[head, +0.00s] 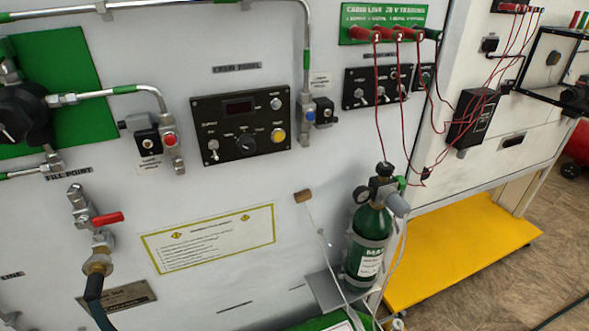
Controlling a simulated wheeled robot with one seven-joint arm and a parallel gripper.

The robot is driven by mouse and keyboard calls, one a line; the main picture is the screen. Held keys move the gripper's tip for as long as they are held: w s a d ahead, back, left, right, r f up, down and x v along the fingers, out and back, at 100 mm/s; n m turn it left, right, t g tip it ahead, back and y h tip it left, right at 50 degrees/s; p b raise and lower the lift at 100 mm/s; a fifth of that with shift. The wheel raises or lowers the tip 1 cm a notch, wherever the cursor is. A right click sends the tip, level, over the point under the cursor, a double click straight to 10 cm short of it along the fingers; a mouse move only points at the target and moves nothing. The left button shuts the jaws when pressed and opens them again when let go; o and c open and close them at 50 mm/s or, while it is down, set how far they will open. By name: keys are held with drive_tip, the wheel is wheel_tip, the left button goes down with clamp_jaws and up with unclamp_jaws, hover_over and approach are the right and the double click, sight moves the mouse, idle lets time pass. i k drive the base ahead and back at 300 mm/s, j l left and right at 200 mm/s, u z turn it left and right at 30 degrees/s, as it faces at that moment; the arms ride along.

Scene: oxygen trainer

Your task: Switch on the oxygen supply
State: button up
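A black control panel (243,127) is on the white wall, upper centre. It has a dark display (239,107), a black knob (246,143), a yellow button (278,135) and a toggle switch (213,147) at its left, under small lettering that seems to read "SUPPLY". I cannot tell which way the toggle is set. A green oxygen cylinder (371,238) with a gauge and black top knob (384,169) stands upright on a bracket, right of centre. A red-handled valve (107,218) is on the pipe at left. My gripper is not in view.
Metal pipes (200,4) and fittings with red (171,139) and blue (312,107) buttons stand out from the wall. Another switch panel (378,87) is at upper right, with red leads hanging near the cylinder. A yellow shelf (460,250) juts out at right. Floor shows at far right.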

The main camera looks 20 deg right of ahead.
sight(216, 157)
drive_tip(key=i+j, duration=0.75)
